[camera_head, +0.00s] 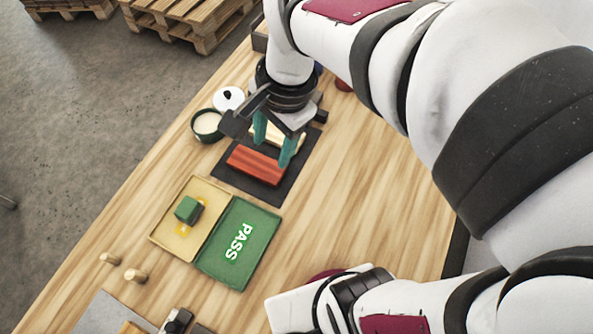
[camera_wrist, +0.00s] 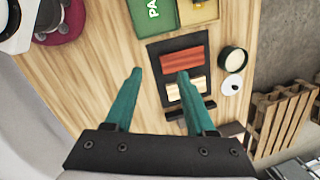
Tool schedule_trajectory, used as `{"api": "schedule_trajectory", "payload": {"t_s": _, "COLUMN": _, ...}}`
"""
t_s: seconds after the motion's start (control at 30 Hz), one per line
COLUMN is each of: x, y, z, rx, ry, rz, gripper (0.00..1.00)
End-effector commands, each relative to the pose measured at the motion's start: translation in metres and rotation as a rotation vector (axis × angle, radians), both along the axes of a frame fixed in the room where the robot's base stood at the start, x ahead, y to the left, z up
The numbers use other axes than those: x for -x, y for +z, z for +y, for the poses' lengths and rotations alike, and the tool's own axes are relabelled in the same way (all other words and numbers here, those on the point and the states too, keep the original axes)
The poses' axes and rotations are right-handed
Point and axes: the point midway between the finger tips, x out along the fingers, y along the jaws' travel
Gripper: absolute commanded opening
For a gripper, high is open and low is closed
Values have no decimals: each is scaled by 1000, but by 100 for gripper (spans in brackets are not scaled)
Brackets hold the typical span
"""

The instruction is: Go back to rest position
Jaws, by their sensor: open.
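My gripper (camera_head: 274,140) is open with teal fingers, above the dark mat (camera_head: 226,178) on the table.
A yellow tray (camera_head: 170,229) holds a green block (camera_head: 188,210). Beside it is a green PASS tray (camera_head: 262,243). A cup of pale liquid (camera_head: 207,124) and a white lid (camera_head: 229,98) stand near the mat. Wooden pegs (camera_head: 136,275) stand lower left. Pallets (camera_head: 190,20) are on the floor.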

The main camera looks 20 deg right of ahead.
Motion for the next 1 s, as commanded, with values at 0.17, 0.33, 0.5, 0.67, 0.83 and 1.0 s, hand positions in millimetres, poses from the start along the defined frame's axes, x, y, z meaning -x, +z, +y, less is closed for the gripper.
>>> {"api": "schedule_trajectory", "payload": {"t_s": 0.17, "x": 111, "y": -18, "z": -3, "rx": 22, "ry": 500, "rz": -1, "gripper": 55}}
{"api": "schedule_trajectory", "payload": {"t_s": 0.33, "x": 133, "y": -25, "z": -4, "rx": 19, "ry": 619, "rz": 2, "gripper": 55}}
{"api": "schedule_trajectory", "payload": {"t_s": 0.5, "x": 132, "y": -25, "z": -3, "rx": 19, "ry": 618, "rz": 1, "gripper": 55}}
{"api": "schedule_trajectory", "payload": {"t_s": 0.67, "x": 132, "y": -25, "z": -3, "rx": 19, "ry": 616, "rz": 0, "gripper": 55}}
{"api": "schedule_trajectory", "payload": {"t_s": 0.83, "x": 131, "y": -25, "z": -3, "rx": 19, "ry": 616, "rz": 0, "gripper": 55}}
{"api": "schedule_trajectory", "payload": {"t_s": 1.0, "x": 131, "y": -25, "z": -3, "rx": 20, "ry": 615, "rz": -1, "gripper": 55}}
